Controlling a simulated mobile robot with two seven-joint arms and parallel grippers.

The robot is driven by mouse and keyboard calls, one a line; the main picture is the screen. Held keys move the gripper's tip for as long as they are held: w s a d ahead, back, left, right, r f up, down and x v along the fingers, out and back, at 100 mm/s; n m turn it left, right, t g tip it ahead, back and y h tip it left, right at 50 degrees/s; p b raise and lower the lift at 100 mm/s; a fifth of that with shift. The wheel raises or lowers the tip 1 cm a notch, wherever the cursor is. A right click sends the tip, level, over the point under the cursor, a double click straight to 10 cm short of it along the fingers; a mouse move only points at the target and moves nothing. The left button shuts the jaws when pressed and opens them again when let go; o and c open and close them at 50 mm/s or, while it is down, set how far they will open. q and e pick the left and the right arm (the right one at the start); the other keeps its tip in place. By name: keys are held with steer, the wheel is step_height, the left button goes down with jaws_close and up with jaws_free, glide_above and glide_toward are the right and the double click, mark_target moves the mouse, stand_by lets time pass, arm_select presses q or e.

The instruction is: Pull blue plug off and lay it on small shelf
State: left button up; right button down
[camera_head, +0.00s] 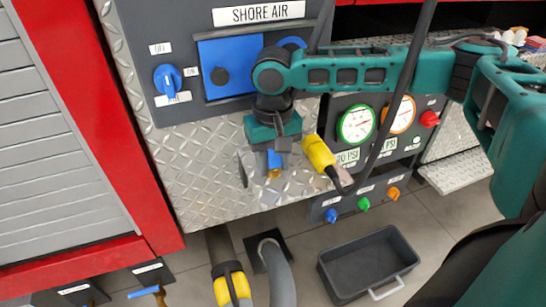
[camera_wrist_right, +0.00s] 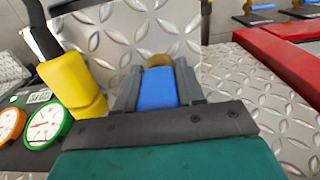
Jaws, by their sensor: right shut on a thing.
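My right gripper (camera_head: 274,158) hangs fingers-down in front of the diamond plate below the SHORE AIR panel. It is shut on the blue plug (camera_head: 275,157), whose brass tip points down past the fingers. In the right wrist view the blue plug (camera_wrist_right: 158,88) sits between the two grey fingers, brass end outward. A diamond-plate surface (camera_head: 205,165) lies behind and below it; whether the plug touches it, I cannot tell. Another small diamond-plate ledge (camera_head: 458,170) shows at the right. Which one is the small shelf is unclear. My left gripper is out of view.
A yellow connector (camera_head: 319,153) on a black cable is close to the right of my gripper. Two round gauges (camera_head: 356,124) are further right. A blue knob (camera_head: 168,78) is on the panel. A grey bin (camera_head: 367,262) and a yellow-banded hose (camera_head: 232,287) are below.

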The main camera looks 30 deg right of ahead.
steer(key=c, duration=0.6)
jaws_free()
